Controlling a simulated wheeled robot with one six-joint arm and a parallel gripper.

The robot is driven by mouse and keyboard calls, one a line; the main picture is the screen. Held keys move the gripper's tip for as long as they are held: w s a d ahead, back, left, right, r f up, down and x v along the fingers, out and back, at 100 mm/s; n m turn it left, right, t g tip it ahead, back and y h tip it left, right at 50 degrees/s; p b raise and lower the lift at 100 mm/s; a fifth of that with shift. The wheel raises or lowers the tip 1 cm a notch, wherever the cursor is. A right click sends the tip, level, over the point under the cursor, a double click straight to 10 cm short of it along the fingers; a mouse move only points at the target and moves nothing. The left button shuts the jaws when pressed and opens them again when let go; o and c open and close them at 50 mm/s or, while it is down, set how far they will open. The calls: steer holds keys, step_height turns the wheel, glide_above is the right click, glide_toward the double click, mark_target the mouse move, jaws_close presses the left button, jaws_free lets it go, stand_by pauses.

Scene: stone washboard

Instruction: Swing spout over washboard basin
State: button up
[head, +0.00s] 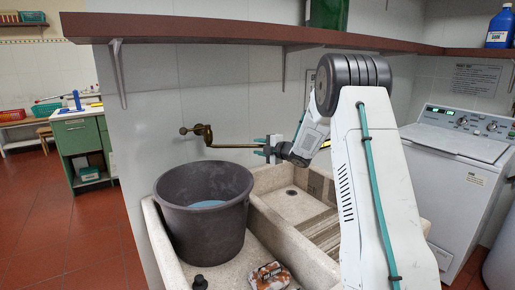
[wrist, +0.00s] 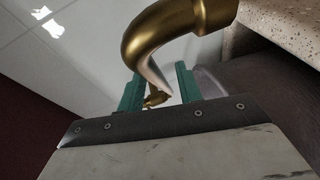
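The brass spout (head: 235,146) runs right from the tap (head: 203,130) on the tiled wall, toward the washboard basin (head: 290,203). In the wrist view the spout (wrist: 145,40) shows large, with its bend close to the camera and its pipe running back between my teal fingers. My gripper (head: 266,148) is at the spout's right end; in the wrist view its fingers (wrist: 160,88) are apart, with gaps beside the pipe. The ribbed washboard (head: 322,228) is partly hidden by my arm. Whether a finger touches the spout is not clear.
A dark bucket (head: 203,215) stands in the left basin, its rim below the spout. A patterned packet (head: 269,276) and a small dark object (head: 200,283) lie in front of it. A brown shelf (head: 230,31) overhangs the sink. A washing machine (head: 455,165) stands right.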

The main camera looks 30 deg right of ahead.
steer(key=v, duration=0.7)
stand_by(0.3)
steer(key=s+a+r+m+g+h, duration=0.5)
steer(key=s+a+r+m+h, duration=0.4)
steer(key=s+m, duration=0.25)
steer(key=s+a+f+m+g+y, duration=0.1)
steer(key=s+a, duration=0.5)
steer(key=s, duration=0.6)
steer(key=s+a+f+m+g+y, duration=0.2)
steer(key=s+a+m+g, duration=0.2)
steer(key=s+a, duration=0.3)
steer(key=s+a+f+m+g+y, duration=0.1)
steer(key=s+a, duration=0.5)
steer(key=s, duration=1.1)
steer(key=f+m+g, duration=0.1)
steer(key=m+g, duration=0.1)
steer(key=g, duration=0.1)
steer(key=shift+s+g+y, duration=0.25)
steer(key=shift+g+y, duration=0.05)
steer(key=shift+y, duration=0.1)
